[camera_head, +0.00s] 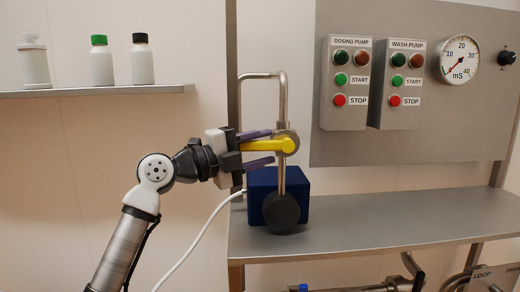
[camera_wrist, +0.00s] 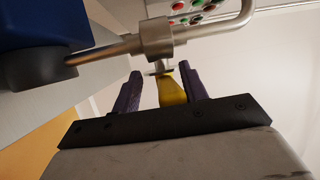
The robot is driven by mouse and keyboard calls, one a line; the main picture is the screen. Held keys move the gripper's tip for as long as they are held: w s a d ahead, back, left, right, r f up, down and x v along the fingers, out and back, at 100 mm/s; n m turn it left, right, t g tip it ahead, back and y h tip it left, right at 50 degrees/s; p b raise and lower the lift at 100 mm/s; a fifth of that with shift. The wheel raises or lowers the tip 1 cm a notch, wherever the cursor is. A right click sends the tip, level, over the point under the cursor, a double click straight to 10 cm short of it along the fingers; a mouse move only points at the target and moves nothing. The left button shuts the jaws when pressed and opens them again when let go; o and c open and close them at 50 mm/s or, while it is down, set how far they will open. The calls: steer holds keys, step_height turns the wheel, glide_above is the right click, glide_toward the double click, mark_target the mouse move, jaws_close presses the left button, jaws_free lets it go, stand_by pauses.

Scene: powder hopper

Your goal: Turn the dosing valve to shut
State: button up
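The dosing valve (camera_head: 289,141) is a metal body on a vertical steel pipe (camera_head: 282,180) in the head view. Its yellow lever handle (camera_head: 262,146) points left, roughly level and across the pipe. My gripper (camera_head: 268,147) reaches in from the left with one purple finger above the lever and one below. In the wrist view the lever (camera_wrist: 172,92) lies between the two fingers of my gripper (camera_wrist: 163,82), nearer the right one. Gaps show on both sides, so the gripper is open and around the lever without visibly gripping it. The valve body (camera_wrist: 157,38) is just beyond the fingertips.
A dark blue pump box (camera_head: 262,181) with a black round front (camera_head: 282,212) stands below the valve on a steel shelf (camera_head: 400,222). A white cable (camera_head: 205,232) runs near my arm. A panel (camera_head: 450,130) with buttons and a gauge (camera_head: 459,59) is at right.

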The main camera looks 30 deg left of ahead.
steer(key=v, duration=1.3)
steer(key=shift+s+a+b, duration=0.25)
steer(key=shift+s+b, duration=0.05)
steer(key=shift+b, duration=0.05)
